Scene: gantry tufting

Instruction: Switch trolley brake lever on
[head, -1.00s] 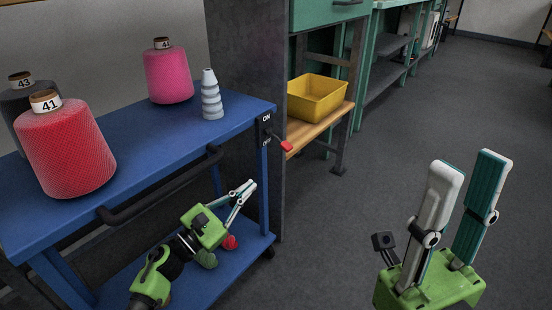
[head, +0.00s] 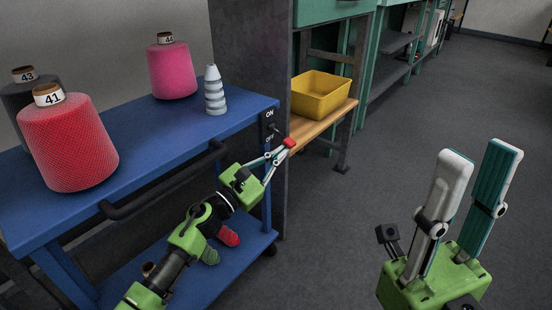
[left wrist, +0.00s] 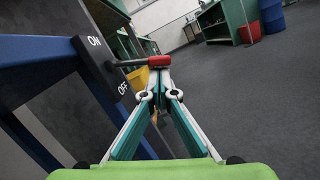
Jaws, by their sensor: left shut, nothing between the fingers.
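The trolley brake lever (head: 289,143) has a red grip on a dark rod, and its black plate (head: 269,127) at the blue trolley's right end is marked ON above and OFF below. In the left wrist view the red grip (left wrist: 158,61) sticks out sideways, with its rod leaving the plate between the two words. My left gripper (head: 283,151) is shut and empty, its fingertips right below the red grip. I cannot tell whether they touch it. In the left wrist view the closed fingertips (left wrist: 158,75) hide nothing of the grip's top. My right gripper (head: 482,165) is open and empty, away over the floor.
The blue trolley (head: 150,135) carries red, pink and dark yarn cones and a grey ribbed cone (head: 214,92). A black handle bar (head: 160,182) runs along its front. A yellow bin (head: 320,94) stands on a wooden shelf behind. Floor to the right is clear.

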